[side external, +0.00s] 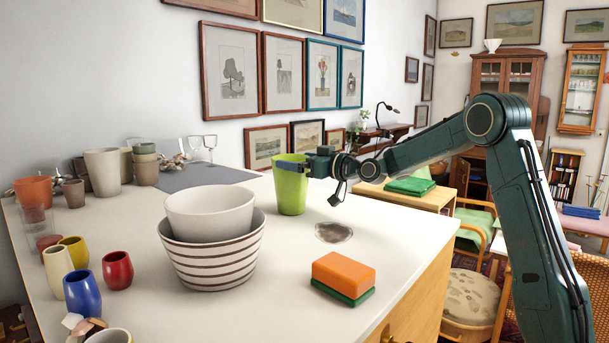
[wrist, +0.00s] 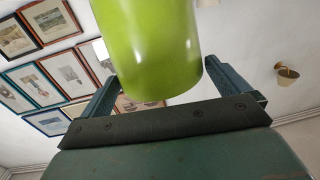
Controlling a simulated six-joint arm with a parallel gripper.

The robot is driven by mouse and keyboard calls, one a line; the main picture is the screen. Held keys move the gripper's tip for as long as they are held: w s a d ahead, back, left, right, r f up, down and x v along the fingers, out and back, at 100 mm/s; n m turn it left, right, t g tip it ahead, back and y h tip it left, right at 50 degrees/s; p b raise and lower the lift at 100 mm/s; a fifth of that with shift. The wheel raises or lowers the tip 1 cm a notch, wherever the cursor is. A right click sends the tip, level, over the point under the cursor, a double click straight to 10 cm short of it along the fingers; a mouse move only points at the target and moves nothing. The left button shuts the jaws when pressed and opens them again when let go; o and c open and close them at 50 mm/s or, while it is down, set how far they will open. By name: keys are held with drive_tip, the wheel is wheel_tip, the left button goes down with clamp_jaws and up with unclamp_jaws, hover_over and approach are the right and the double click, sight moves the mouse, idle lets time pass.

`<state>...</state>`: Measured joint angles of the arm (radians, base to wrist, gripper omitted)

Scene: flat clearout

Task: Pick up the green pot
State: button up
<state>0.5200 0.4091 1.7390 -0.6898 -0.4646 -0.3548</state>
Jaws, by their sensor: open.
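The green pot (side external: 291,188) stands upright on the white table, behind and to the right of the stacked bowls. In the wrist view the green pot (wrist: 150,50) fills the upper middle, between the two fingers. My gripper (side external: 304,166) is level with the upper part of the pot, with its fingers reaching along the pot's sides. In the wrist view my gripper (wrist: 166,82) is open, with a gap visible between the pot and the right finger. Contact with the left finger is hard to tell.
A white bowl (side external: 208,213) sits in a striped bowl (side external: 212,262) left of the pot. An orange and green sponge (side external: 343,275) lies in front, near the table's edge. Several cups stand at the left.

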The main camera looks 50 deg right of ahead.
drive_tip(key=shift+w, duration=0.35)
drive_tip(key=shift+r, duration=0.15)
drive_tip(key=c, duration=1.5)
drive_tip(key=shift+r, duration=0.15)
wheel_tip(320, 180, up, 20)
drive_tip(key=shift+f, duration=0.15)
drive_tip(key=shift+a, duration=0.1)
